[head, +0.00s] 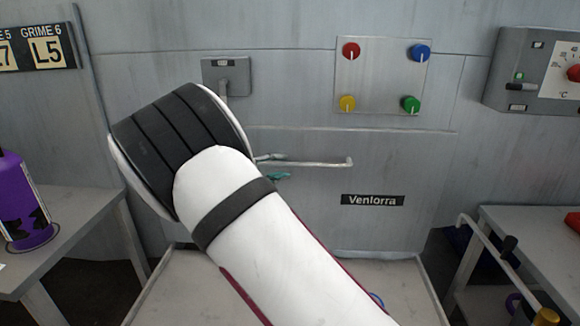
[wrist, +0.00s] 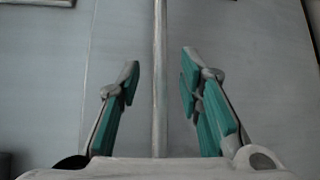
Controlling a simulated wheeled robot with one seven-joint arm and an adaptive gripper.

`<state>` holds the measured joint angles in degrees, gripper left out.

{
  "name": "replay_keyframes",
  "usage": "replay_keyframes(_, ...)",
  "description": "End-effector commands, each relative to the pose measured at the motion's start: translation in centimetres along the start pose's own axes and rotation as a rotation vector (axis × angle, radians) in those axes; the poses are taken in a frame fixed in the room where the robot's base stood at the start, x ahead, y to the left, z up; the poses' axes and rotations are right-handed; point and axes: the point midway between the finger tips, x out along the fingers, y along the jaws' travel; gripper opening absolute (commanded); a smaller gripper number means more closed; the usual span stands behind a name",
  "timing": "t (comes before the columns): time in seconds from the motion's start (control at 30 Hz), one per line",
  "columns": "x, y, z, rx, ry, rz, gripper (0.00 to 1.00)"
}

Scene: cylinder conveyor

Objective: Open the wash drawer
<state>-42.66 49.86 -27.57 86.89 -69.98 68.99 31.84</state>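The handle (head: 325,163) is a pale horizontal bar on the grey machine front, above the "Venlorra" label. I take the panel (head: 385,235) behind it to be the wash drawer's front; it looks flush with the machine. In the head view my arm hides the handle's left part and most of my gripper; only a bit of teal finger (head: 278,177) shows just below the bar. In the wrist view my gripper (wrist: 160,75) is open, and the bar (wrist: 160,45) runs upright between its two teal fingers. There are gaps on both sides, so neither finger appears to touch it.
A plate with coloured knobs (head: 383,75) sits above the handle, and a control box (head: 538,75) at the right. A grey surface (head: 170,285) lies low in front. Side tables stand left (head: 75,215) and right (head: 545,245), the left one bearing a purple bottle (head: 25,205).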

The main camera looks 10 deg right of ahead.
Motion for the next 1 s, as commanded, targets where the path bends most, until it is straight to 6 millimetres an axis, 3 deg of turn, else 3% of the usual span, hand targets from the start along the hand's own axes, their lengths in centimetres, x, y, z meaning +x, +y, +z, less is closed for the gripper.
replay_keyframes(0.1,2.1,-0.1,0.1,0.000,-0.003,0.000,0.33)
replay_keyframes(0.3,4.1,0.0,0.0,0.001,-0.001,0.000,0.33)
replay_keyframes(0.67,4.5,0.0,0.0,0.001,0.000,0.000,0.33)
replay_keyframes(0.83,4.5,0.0,0.0,0.001,0.000,0.000,0.00)
replay_keyframes(1.0,4.5,0.0,0.0,0.000,0.000,0.000,0.00)
